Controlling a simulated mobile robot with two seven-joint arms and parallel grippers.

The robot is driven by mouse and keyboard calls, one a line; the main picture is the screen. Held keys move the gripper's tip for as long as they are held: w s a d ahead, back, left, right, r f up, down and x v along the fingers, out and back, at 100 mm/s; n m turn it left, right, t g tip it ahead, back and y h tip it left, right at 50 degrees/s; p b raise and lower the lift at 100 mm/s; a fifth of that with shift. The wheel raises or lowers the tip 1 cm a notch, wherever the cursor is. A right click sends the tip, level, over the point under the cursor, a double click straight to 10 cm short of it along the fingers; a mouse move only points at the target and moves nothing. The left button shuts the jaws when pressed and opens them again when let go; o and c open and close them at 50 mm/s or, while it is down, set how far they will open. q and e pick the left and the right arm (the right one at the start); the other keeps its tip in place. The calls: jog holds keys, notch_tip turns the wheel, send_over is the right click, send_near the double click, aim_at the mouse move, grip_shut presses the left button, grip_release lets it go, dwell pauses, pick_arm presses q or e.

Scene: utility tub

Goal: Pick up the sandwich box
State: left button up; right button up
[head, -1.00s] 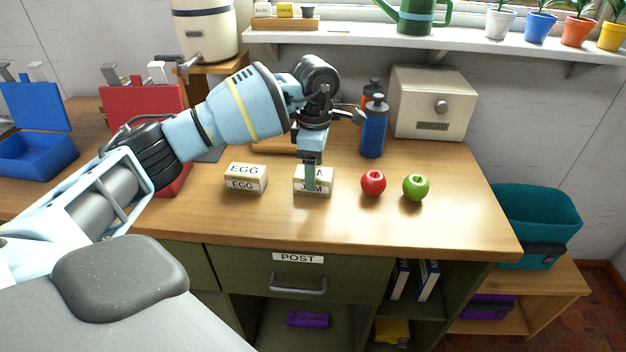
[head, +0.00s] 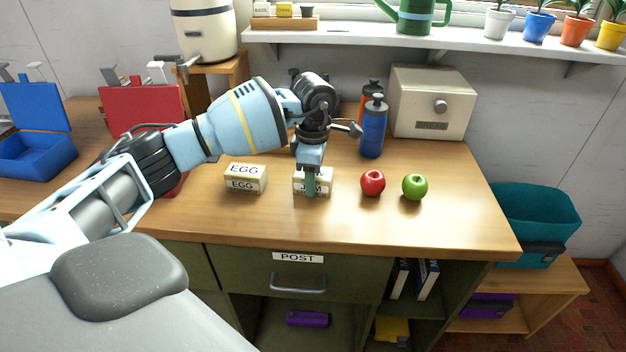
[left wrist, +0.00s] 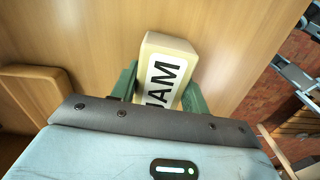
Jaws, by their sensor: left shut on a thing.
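A small cream sandwich box with a "JAM" label (head: 326,186) is on the wooden worktop, partly hidden by my left gripper (head: 311,184) in the head view. In the left wrist view the jam box (left wrist: 165,68) sits between the two green fingers of my left gripper (left wrist: 160,92), which are shut on its sides. A second cream sandwich box labelled "EGG" (head: 245,178) stands to the left, apart from the gripper. My right gripper is not in view.
A red apple (head: 373,183) and a green apple (head: 415,187) stand right of the jam box. Behind are a blue bottle (head: 373,130) and a bread bin (head: 432,100). A red lunchbox (head: 143,108) and a blue one (head: 36,155) are at left.

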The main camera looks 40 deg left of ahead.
pick_arm(q)
jog(key=shift+r, duration=0.85)
jog(key=shift+s+d+r, duration=0.1)
jog(key=shift+s+r, duration=0.05)
jog(key=shift+r, duration=0.3)
jog(key=shift+s+d+r, duration=0.1)
jog(key=shift+r, duration=0.35)
jog(key=s+d, duration=0.3)
jog(key=s, duration=0.3)
jog(key=s+d+r, duration=0.1)
jog(key=s+d, duration=0.3)
jog(key=s, duration=0.3)
jog(key=shift+s+d+r+b, duration=0.2)
jog(key=shift+d+r+b, duration=0.1)
jog(key=shift+b, duration=0.1)
jog(key=shift+f, duration=0.1)
